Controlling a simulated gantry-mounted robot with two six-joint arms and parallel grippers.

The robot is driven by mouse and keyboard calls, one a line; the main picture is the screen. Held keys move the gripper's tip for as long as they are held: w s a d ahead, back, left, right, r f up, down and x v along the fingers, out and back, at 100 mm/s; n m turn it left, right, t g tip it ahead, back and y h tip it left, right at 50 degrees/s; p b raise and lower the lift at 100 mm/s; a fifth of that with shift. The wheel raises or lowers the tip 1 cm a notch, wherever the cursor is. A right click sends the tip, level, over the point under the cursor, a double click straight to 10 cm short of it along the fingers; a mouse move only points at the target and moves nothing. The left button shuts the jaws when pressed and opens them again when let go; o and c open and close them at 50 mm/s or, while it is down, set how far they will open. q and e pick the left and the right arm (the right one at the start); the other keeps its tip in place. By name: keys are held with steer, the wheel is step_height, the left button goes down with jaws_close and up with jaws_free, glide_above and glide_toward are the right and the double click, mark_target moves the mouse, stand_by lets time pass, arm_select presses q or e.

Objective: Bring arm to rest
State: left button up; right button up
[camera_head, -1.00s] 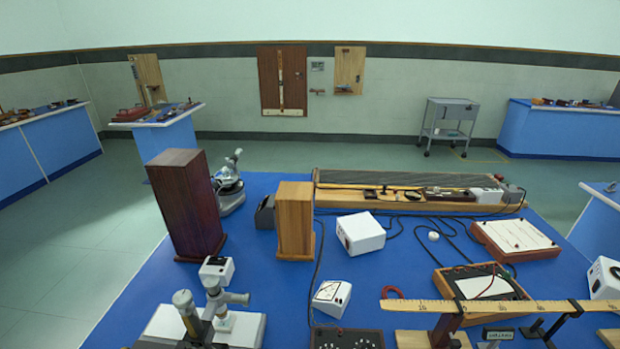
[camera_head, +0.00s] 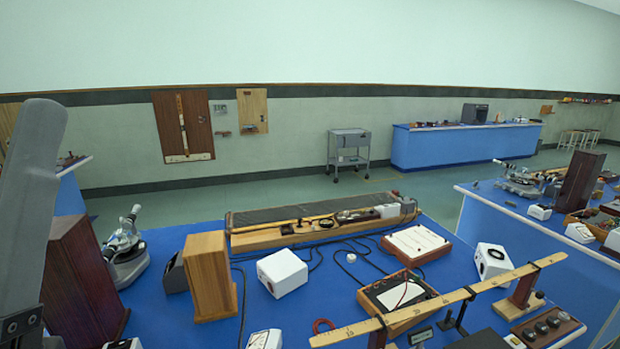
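A grey arm link of mine (camera_head: 28,190) rises along the left edge of the head view, in front of the dark wooden box (camera_head: 80,285). Neither of my grippers shows, and my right arm is out of view. I cannot tell from this view whether the arm touches the box. The blue bench (camera_head: 165,315) lies ahead, with instruments across it.
A light wooden box (camera_head: 207,275), a white box (camera_head: 283,273), a microscope (camera_head: 124,250) and a long wooden apparatus (camera_head: 310,222) stand on the bench. A ruler beam (camera_head: 450,298) spans the front right. Another blue bench (camera_head: 550,225) stands at right; floor shows behind.

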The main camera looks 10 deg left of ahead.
arm_select(q)
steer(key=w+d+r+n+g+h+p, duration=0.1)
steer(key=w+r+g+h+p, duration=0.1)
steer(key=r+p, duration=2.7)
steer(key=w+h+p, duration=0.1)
steer(key=p, duration=0.2)
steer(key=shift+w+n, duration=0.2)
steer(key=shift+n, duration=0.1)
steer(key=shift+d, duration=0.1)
